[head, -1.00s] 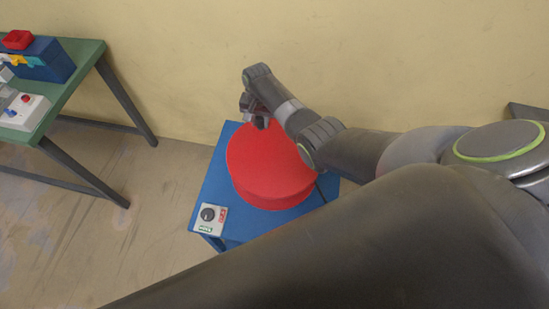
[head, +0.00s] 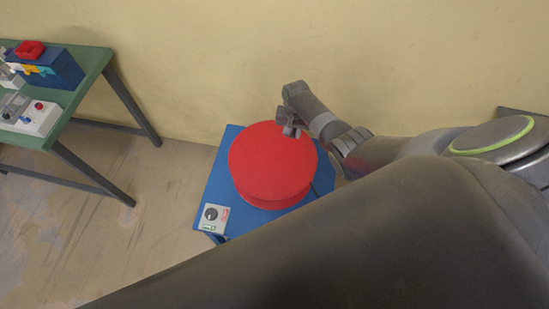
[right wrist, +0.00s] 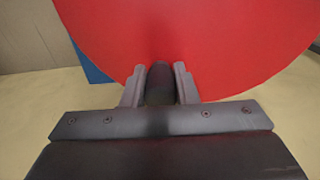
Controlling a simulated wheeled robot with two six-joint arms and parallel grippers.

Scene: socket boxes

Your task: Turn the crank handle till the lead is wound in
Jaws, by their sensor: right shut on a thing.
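A big red drum (head: 270,160) sits on a blue stand (head: 222,180). My right gripper (head: 288,126) is over the drum's far rim, right of its middle. In the right wrist view my right gripper (right wrist: 160,88) is shut on the dark, round crank handle (right wrist: 160,80), with a finger on each side of it and the red face (right wrist: 200,40) behind. In the head view the handle is hidden by the gripper. I cannot make out the lead. My left gripper is not in view.
A small control box (head: 213,217) with a dark knob and red and green labels is at the stand's front left corner. A green table (head: 85,85) at the left bears a blue box (head: 60,68) and a white box (head: 42,118). A wall stands close behind.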

